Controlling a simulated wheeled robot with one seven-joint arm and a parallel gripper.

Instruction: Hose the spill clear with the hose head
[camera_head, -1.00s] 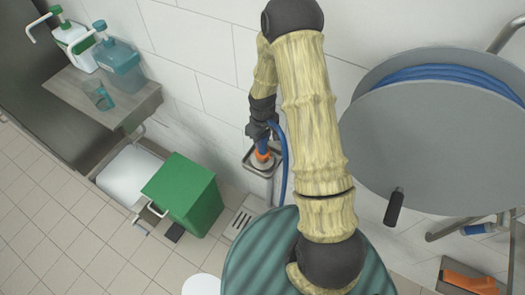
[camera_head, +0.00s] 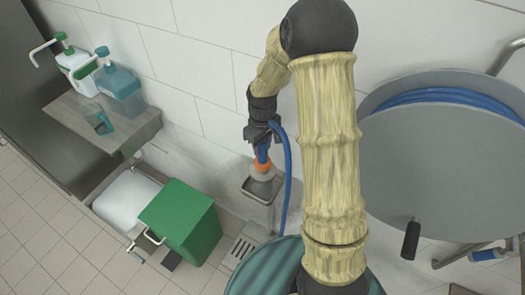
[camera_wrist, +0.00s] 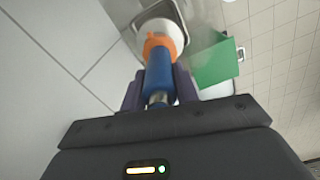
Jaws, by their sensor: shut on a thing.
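My gripper (camera_head: 262,133) is shut on the hose head (camera_head: 263,158), which has a blue body and an orange collar. The hose head points down just above a small metal holder (camera_head: 268,192) on the wall. In the wrist view, the hose head (camera_wrist: 158,75) lies between the fingers, with a white round end beyond the orange collar, over the metal holder (camera_wrist: 185,10). The blue hose (camera_head: 287,175) hangs from it past the holder. I cannot make out a spill in these frames.
A grey hose reel (camera_head: 440,165) is on the wall at right. A green bin (camera_head: 182,222) and a white container (camera_head: 127,198) stand at left, below a shelf (camera_head: 135,128) with pump bottles. A floor drain grate (camera_head: 240,250) lies below the holder. Tiled floor at lower left is clear.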

